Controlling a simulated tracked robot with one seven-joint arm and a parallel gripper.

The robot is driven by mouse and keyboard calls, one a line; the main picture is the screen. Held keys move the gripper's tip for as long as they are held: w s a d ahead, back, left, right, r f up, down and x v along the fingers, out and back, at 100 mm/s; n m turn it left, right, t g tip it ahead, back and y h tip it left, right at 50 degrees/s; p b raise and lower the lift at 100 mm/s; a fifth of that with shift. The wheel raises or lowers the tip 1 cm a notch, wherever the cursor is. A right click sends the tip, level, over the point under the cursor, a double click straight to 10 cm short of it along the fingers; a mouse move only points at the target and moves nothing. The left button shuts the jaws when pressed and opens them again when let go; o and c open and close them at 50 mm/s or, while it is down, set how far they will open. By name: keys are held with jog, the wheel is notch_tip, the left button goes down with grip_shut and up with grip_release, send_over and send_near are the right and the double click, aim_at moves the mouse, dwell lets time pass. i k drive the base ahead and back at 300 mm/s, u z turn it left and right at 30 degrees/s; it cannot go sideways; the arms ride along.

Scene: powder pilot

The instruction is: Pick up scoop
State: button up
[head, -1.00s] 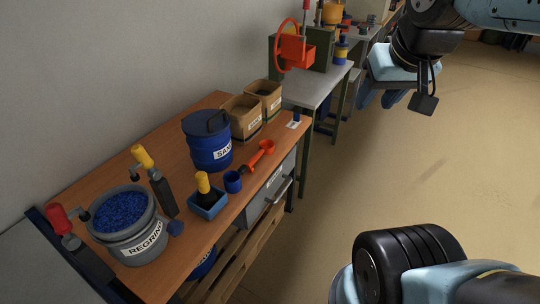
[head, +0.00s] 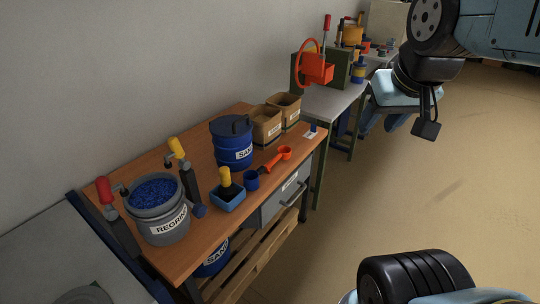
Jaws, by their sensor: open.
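An orange scoop (head: 275,160) with a dark part at its near end lies on the wooden workbench (head: 190,240), close to the bench's front edge. My gripper (head: 378,126) hangs at the upper right, in the air over the floor side, well apart from the scoop and the bench. Its blue fingers are partly hidden by the wrist, and nothing shows between them.
The bench also holds a grey regrind bucket (head: 172,231) of blue granules, a blue sand drum (head: 234,153), a blue tray (head: 226,203), clamps and cardboard boxes (head: 267,128). A grey table (head: 335,104) with an orange hopper stands behind. The floor at right is clear.

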aim_at(277, 159)
jog(key=i, duration=0.9)
jog(key=z, duration=0.05)
